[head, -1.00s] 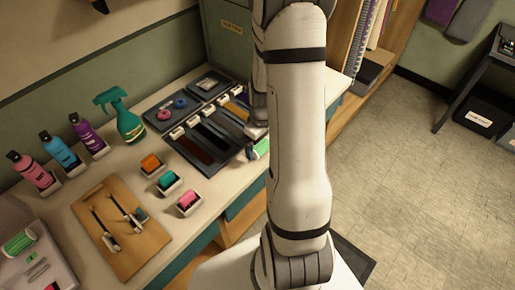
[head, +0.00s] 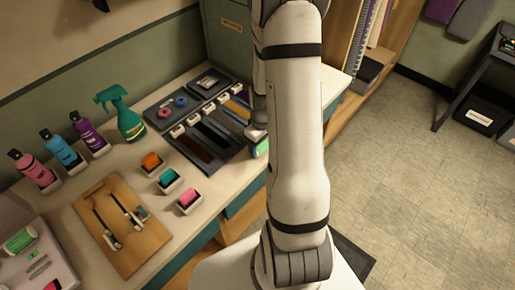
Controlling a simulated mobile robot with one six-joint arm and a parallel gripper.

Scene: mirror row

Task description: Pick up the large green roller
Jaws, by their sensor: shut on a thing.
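A light green roller (head: 262,148) shows beside the dark ink trays at the right part of the counter, just left of my arm. Most of it is hidden behind the arm. My gripper (head: 258,132) is just above it, largely hidden by my own arm link, and is shut on this green roller. The fingertips cannot be made out clearly. Another green roller (head: 20,240) lies in a pale tray at the lower left. A smaller teal-green roller (head: 169,179) sits in a white holder in the middle of the counter.
An orange roller (head: 151,160) and a pink roller (head: 188,198) sit in holders. A green spray bottle (head: 128,120), several upright bottles and a wooden board (head: 140,240) with tools stand leftward. Dark ink trays (head: 205,140) lie beside the gripper.

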